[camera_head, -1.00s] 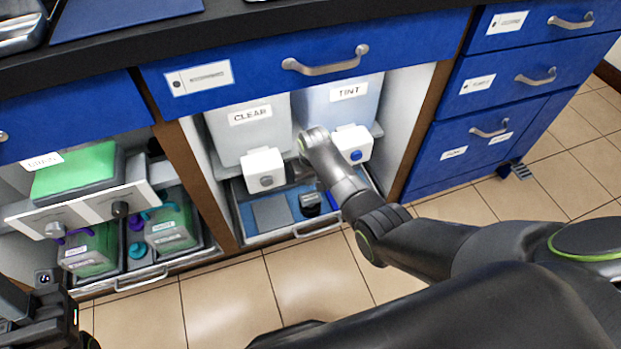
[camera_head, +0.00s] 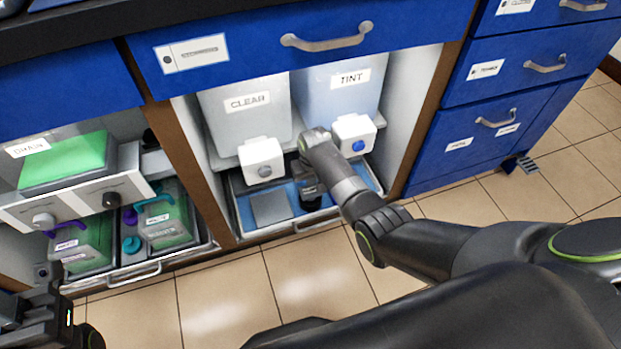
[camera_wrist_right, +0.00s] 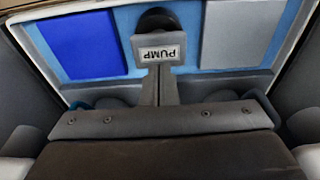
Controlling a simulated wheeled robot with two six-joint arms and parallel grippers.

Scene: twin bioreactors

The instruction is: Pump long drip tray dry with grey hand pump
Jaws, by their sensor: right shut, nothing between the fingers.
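The long drip tray (camera_head: 236,208) has a light blue inside and lies low in the open cabinet, under the CLEAR and TINT tanks. The grey hand pump (camera_head: 312,204) stands in it, mostly hidden by my right gripper (camera_head: 306,182). In the right wrist view the pump (camera_wrist_right: 158,52) shows its PUMP label and a dark round top. My right gripper's fingers (camera_wrist_right: 160,86) are shut and empty, right at the label; contact cannot be told. My left gripper (camera_head: 40,318) is at the lower left, its fingers unclear.
The CLEAR tank (camera_head: 246,110) and TINT tank (camera_head: 338,100) have white tap blocks hanging close beside my right wrist. A grey pad (camera_head: 271,207) and a blue pad (camera_wrist_right: 82,45) lie in the tray. A second bay with green containers (camera_head: 165,222) is at left.

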